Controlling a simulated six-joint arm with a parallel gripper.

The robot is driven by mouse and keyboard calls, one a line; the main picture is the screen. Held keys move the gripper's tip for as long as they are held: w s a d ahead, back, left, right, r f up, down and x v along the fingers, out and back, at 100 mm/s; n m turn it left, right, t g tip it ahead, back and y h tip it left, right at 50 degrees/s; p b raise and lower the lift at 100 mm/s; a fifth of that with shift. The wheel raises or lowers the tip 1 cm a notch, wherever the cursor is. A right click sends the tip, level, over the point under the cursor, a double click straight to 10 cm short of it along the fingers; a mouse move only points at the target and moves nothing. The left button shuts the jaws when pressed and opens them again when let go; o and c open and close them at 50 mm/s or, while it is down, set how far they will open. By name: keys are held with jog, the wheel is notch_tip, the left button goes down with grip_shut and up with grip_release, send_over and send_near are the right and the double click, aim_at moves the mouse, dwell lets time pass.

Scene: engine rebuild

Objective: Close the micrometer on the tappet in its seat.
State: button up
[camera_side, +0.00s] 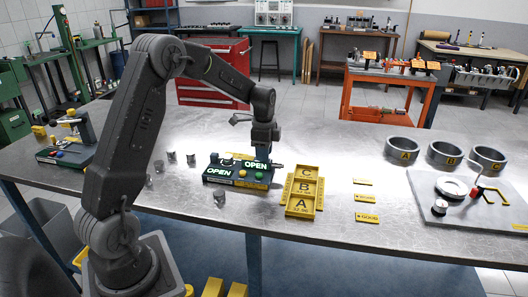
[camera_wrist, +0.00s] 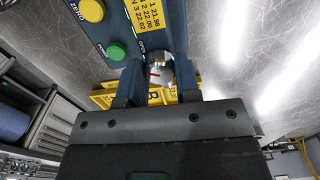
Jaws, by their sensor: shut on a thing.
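The micrometer station (camera_side: 240,174) is a dark block on the bench with two green displays reading OPEN, coloured buttons and a yellow label. In the wrist view, part of its panel (camera_wrist: 112,28) shows with a yellow and a green button. My gripper (camera_side: 263,160) is at the right end of the station, pointing down. In the wrist view, my gripper (camera_wrist: 158,85) is shut on a silver round part with a red mark, apparently the micrometer thimble (camera_wrist: 156,72). The tappet in its seat cannot be made out; the station and gripper cover that area.
Several small metal cylinders stand left of the station, one cylinder (camera_side: 219,198) in front of it. A yellow A/B/C tray (camera_side: 318,190) stands close on the right. Yellow tags (camera_side: 367,217), grey rings (camera_side: 402,149) and a plate with a gauge (camera_side: 470,215) lie farther right.

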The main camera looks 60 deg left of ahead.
jog(key=n, duration=0.6)
jog(key=shift+n, duration=0.4)
jog(key=n, duration=1.1)
jog(key=shift+n, duration=0.4)
jog(key=n, duration=0.4)
jog(key=shift+n, duration=0.4)
jog(key=o, duration=0.9)
notch_tip(320, 180, up, 14)
jog(key=shift+f, duration=0.1)
